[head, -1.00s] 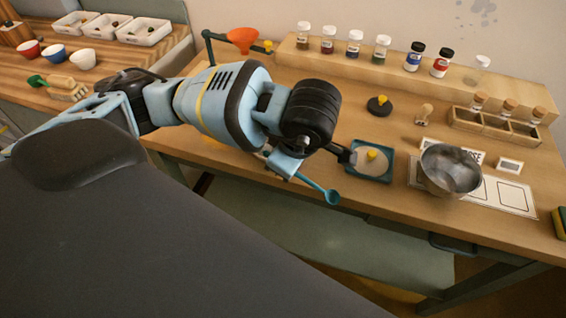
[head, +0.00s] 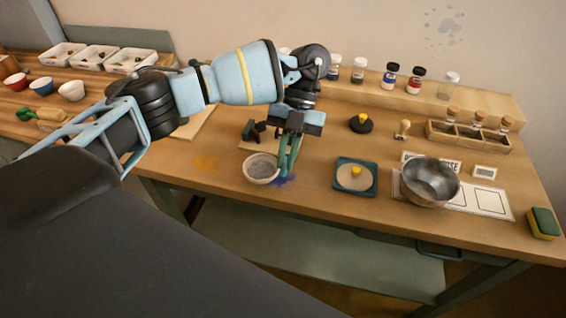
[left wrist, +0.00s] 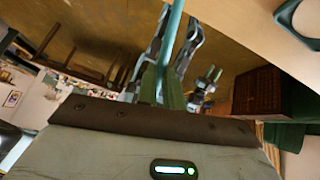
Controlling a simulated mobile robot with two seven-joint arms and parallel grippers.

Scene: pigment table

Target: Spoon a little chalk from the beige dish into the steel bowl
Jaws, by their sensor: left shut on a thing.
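The beige dish (head: 262,174) stands on the wooden table with pale grey stuff in it. The steel bowl (head: 430,183) stands farther right on a white printed sheet and looks empty. My left gripper (head: 288,160) points down at the right rim of the dish. It is shut on the teal spoon, whose handle (left wrist: 172,35) shows between the fingers in the left wrist view. I cannot tell in the head view whether the spoon's end is inside the dish or beside it. My right gripper is not in view.
A teal-framed scale (head: 356,190) with a yellow-knobbed piece stands between dish and bowl. A black yellow-knobbed weight (head: 361,123) and a wooden stamp (head: 403,129) stand behind. A sponge (head: 543,223) lies at the right. Orange (head: 205,162) and blue powder patches mark the table.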

